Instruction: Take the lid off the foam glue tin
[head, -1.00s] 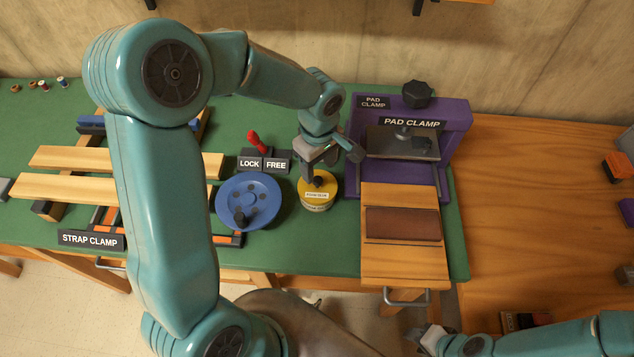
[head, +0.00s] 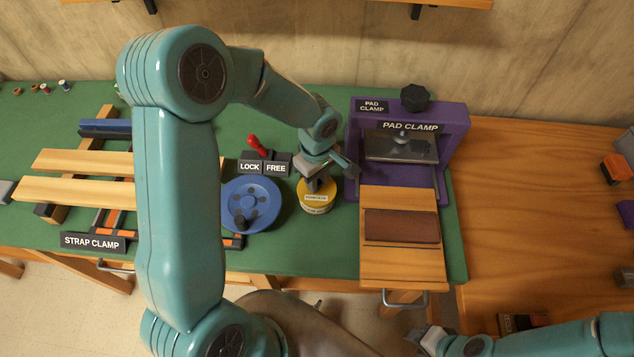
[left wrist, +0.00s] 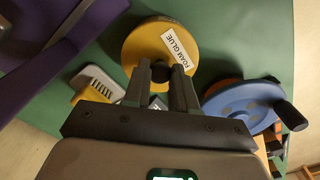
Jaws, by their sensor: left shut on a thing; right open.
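The foam glue tin (head: 314,209) stands on the green bench top between the blue wheel and the pad clamp. Its round yellow lid (head: 305,188) sits on top; in the left wrist view the lid (left wrist: 145,50) carries a white FOAM GLUE label. My left gripper (head: 319,184) reaches down over the lid. In the left wrist view its fingers (left wrist: 174,75) are shut on the lid's dark knob (left wrist: 179,71), which they partly hide. My right gripper (head: 428,337) is open and empty at the lower right, away from the tin.
The blue wheel (head: 262,195) with a dark handle is just left of the tin. The purple pad clamp (head: 456,150) stands close on the right. The LOCK/FREE block with a red lever (head: 257,143) is behind.

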